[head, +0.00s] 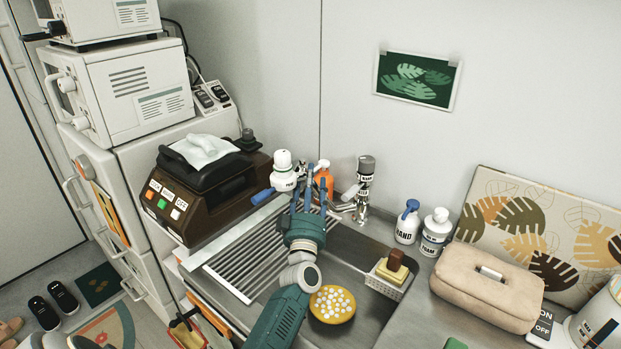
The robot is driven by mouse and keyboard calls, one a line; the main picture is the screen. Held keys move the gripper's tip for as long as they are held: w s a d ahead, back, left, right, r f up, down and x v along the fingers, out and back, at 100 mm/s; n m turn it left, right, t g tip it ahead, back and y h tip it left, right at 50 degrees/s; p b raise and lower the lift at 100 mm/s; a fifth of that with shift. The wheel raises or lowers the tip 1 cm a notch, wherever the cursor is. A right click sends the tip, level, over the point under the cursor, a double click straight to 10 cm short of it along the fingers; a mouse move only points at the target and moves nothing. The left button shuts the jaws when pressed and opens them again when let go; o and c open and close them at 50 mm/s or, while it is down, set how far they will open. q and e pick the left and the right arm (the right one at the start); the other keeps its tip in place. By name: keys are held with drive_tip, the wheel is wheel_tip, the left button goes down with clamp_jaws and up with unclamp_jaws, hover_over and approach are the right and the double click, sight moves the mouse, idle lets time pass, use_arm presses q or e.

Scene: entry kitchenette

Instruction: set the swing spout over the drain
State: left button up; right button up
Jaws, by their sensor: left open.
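The faucet (364,180) stands at the back of the sink, with a black-and-white labelled body. A short metallic swing spout (343,207) appears to point left from it toward my gripper; its tip is hard to make out. My left gripper (309,192) is open, with blue fingers pointing away over the back of the ribbed drainboard, just left of the spout. I cannot tell whether a finger touches the spout. The sink basin (372,325) is partly covered by my arm, and I cannot make out the drain. My right gripper is out of view.
A yellow round item with white dots (332,304) is in the sink area. A white bottle (284,171) and an orange bottle (325,180) stand close behind my fingers. A caddy with a sponge (391,274), soap bottles (407,225) and a beige case (487,287) are to the right.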

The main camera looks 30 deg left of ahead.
use_arm(q)
drive_tip(key=shift+w+a+r, duration=0.1)
drive_tip(key=shift+w+r, duration=0.05)
drive_tip(key=shift+w, duration=0.1)
drive_tip(key=shift+w+a, duration=0.1)
clamp_jaws()
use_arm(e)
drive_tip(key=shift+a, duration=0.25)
